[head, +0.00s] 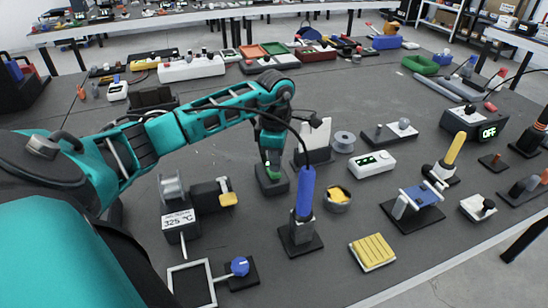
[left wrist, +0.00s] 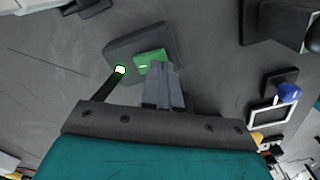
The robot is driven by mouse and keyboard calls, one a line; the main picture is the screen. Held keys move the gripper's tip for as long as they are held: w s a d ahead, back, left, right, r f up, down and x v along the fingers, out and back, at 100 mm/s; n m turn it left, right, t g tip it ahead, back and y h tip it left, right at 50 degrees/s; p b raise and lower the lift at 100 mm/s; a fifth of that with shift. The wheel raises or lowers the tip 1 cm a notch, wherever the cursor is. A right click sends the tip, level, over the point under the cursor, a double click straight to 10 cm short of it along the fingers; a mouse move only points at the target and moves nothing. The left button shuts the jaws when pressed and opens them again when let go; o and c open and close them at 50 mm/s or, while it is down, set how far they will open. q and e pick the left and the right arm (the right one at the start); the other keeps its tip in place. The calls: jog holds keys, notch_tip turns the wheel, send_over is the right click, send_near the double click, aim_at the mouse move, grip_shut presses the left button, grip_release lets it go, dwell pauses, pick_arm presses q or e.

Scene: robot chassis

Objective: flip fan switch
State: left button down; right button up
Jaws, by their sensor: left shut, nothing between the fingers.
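A small dark switch box (head: 271,186) with a green rocker stands on the grey table near the middle of the head view. In the left wrist view the green rocker (left wrist: 150,58) sits on the dark box (left wrist: 124,43), with a small lit white spot edged in green beside it. My left gripper (head: 272,166) points down over this box. Its fingers (left wrist: 160,68) are shut and empty, with the tips at the rocker's edge; I cannot tell if they touch it. The fingers hide part of the rocker. My right gripper is not in view.
A soldering station (head: 178,221) reading 325 °C stands left of the box. A blue-handled tool in a stand (head: 304,195) is close in front, right. A white panel (head: 315,140) and a solder spool (head: 343,141) stand behind, right. Bare table lies around the box's front.

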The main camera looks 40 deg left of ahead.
aim_at(275, 174)
pick_arm(q)
jog(key=shift+f+b, duration=0.7)
jog(key=shift+f, duration=0.3)
jog(key=shift+s+r, duration=0.1)
dwell(0.3)
jog(key=shift+r+p, duration=2.6)
jog(key=shift+r, duration=0.9)
jog(key=shift+f, duration=0.1)
